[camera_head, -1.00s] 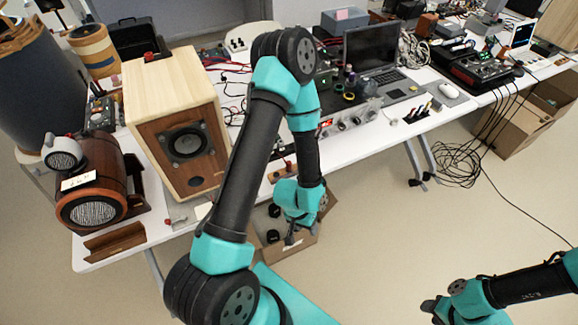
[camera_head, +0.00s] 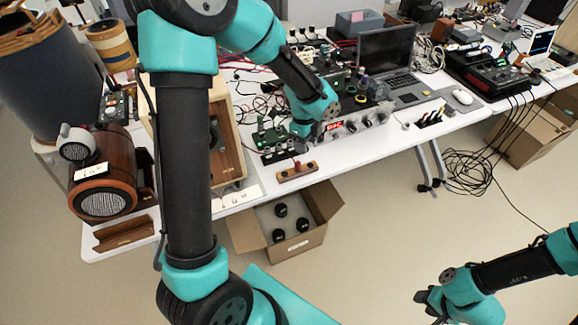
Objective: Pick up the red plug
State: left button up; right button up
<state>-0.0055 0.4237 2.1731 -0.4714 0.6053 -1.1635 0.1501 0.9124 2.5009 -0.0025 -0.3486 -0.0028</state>
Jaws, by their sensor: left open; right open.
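A small red plug (camera_head: 297,164) appears to stand on a low wooden block (camera_head: 284,174) at the front edge of the white table. My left gripper (camera_head: 301,148) hangs just above and behind the block, with its fingertips pointing down, near the plug. It is open and I see nothing held in it. Its small fingers are hard to make out against the cluttered table. My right gripper (camera_head: 428,303) is open and empty over the floor at the lower right, well away from the table.
A green circuit board (camera_head: 271,139) lies beside my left gripper. A wooden speaker (camera_head: 228,150) is partly hidden behind my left arm. An amplifier with knobs (camera_head: 362,122) and a laptop (camera_head: 385,55) stand to the right. An open cardboard box (camera_head: 298,246) sits below the table edge.

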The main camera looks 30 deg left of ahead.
pick_arm(q)
notch_tip(320, 180, up, 5)
jog(key=m+y, duration=0.1)
jog(key=m, duration=0.1)
send_over(298, 162)
jog(key=shift+s+f, duration=0.1)
jog(key=shift+s, duration=0.15)
notch_tip(298, 162, down, 12)
jog(key=shift+r, duration=0.2)
jog(key=shift+f, duration=0.35)
jog(key=shift+f, duration=0.1)
jog(key=shift+w+f, duration=0.2)
jog(key=shift+f, duration=2.3)
